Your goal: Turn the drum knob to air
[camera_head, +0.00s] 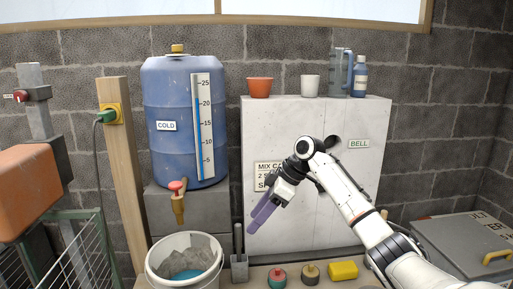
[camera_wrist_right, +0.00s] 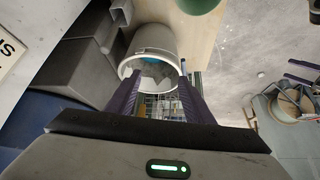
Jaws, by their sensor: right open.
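The blue drum (camera_head: 184,125) stands on a grey block at centre left, with a COLD label and a numbered level strip. A yellow knob (camera_head: 177,48) sits on its top; I cannot read any marking or setting there. A brass tap with a red handle (camera_head: 176,186) is at the drum's lower front. My right gripper (camera_head: 252,228) is open and empty, its purple fingers pointing down and left, to the right of the drum and apart from it. In the right wrist view its fingers (camera_wrist_right: 158,70) are spread, with the bucket beyond them. My left gripper is not in view.
A white bucket (camera_head: 149,268) with grey cloth and water stands below the tap. A wooden post (camera_head: 120,170) rises left of the drum. A pale cabinet (camera_head: 320,125) carries pots, a jug and a bottle. A yellow sponge (camera_head: 342,270) lies in front.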

